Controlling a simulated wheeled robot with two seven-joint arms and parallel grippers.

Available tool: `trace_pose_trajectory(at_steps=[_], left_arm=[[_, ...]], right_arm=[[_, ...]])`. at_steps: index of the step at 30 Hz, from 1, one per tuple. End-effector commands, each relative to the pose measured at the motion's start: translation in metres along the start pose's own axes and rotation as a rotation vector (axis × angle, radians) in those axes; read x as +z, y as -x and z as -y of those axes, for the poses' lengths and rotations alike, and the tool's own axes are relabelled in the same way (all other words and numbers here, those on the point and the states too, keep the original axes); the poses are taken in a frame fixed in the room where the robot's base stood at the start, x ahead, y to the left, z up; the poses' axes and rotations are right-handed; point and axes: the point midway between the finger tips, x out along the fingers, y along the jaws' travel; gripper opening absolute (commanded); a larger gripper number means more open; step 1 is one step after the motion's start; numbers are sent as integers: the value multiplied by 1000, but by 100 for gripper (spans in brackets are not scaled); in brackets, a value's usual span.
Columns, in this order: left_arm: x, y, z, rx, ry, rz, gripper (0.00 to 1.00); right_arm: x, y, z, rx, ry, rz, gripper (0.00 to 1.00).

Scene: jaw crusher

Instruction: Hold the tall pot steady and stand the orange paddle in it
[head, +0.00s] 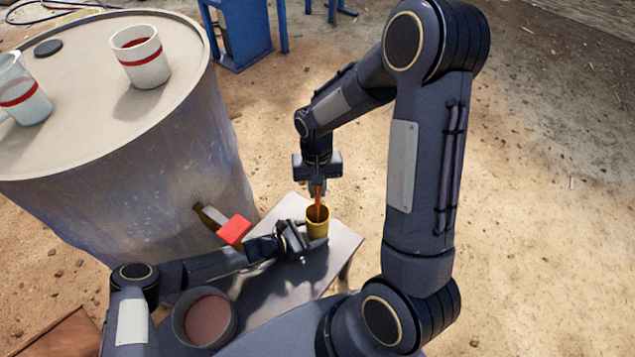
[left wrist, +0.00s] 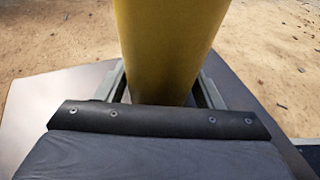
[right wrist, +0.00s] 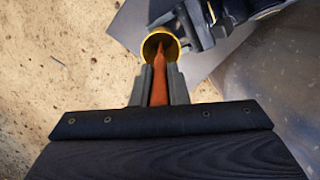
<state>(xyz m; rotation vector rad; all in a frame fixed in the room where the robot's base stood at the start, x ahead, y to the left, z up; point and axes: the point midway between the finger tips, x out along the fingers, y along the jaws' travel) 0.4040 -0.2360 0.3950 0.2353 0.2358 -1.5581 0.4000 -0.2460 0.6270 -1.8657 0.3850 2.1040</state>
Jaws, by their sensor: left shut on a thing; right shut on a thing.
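The tall yellow pot (head: 318,222) stands upright near the far edge of a small grey table (head: 340,248). My left gripper (head: 306,243) is shut around the pot, one finger on each side; the left wrist view shows the pot's wall (left wrist: 168,45) between the fingers. My right gripper (head: 318,188) is above the pot and shut on the orange paddle (head: 318,204). The paddle points down, and its lower end is at the pot's mouth. In the right wrist view the paddle (right wrist: 160,82) reaches into the pot's opening (right wrist: 160,46). How deep it goes is hard to tell.
A large drum (head: 120,130) at the left carries two white mugs with red bands (head: 140,58) (head: 24,92) and a dark disc (head: 48,47). A red block-like thing (head: 235,229) is beside my left forearm. A round bowl (head: 205,316) is at the near side. Blue metal legs (head: 240,35) stand behind.

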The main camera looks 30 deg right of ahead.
Motion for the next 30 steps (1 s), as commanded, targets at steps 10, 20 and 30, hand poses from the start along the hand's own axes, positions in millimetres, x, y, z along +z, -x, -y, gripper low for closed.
trace_pose_trajectory(at_steps=[10,20,30], left_arm=[[0,0,0,0,0,1,48],[0,0,0,0,0,1,48],[0,0,0,0,0,1,48]], right_arm=[[-2,-22,0,1,0,2,0],[-4,-41,0,2,0,3,0],[-6,-48,0,0,0,1,0]])
